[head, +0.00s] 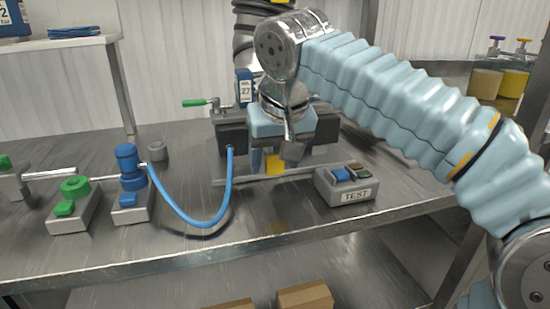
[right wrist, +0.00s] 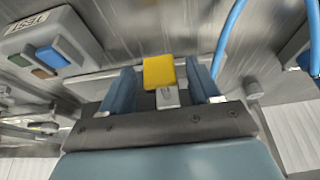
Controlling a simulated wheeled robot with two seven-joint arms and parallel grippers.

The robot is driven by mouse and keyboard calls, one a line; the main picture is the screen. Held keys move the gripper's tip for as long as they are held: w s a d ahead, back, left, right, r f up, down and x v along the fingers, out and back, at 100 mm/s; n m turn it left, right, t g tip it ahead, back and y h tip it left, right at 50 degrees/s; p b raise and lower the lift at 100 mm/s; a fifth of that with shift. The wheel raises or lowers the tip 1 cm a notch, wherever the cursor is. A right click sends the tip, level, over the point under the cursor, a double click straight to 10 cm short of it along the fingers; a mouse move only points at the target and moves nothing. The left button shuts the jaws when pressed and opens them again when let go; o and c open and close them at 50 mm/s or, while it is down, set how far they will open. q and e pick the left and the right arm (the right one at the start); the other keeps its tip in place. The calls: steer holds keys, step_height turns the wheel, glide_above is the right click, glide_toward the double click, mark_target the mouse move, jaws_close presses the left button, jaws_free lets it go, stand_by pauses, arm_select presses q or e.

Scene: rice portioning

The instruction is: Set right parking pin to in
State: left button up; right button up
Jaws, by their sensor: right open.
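A yellow square-headed piece on a short grey stem, which looks like the right parking pin, sits between my right gripper's fingers in the right wrist view (right wrist: 158,72). It also shows in the head view as a small yellow patch (head: 275,164) below the gripper. My right gripper (right wrist: 161,85) is open, with one blue finger on each side of the yellow head and visible gaps to it. In the head view my right gripper (head: 272,158) points down at the middle of the bench, and its wrist hides much of the fixture behind. Whether the pin is in or out is unclear. My left gripper is not in view.
A grey TEST box (head: 347,186) with coloured buttons stands right of the gripper. A blue hose (head: 205,224) loops from the blue fitting (head: 129,175) to the fixture. A green-handled valve (head: 203,103) is behind. The bench front (head: 290,240) is clear.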

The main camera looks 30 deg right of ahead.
jaws_close()
steer(key=shift+r, duration=0.1)
steer(key=shift+w+d+r+p, duration=0.1)
steer(key=shift+w+p, duration=0.35)
steer(key=w, duration=0.1)
steer(key=w+p, duration=0.1)
steer(key=shift+w+d, duration=0.4)
jaws_free()
steer(key=shift+w, duration=0.1)
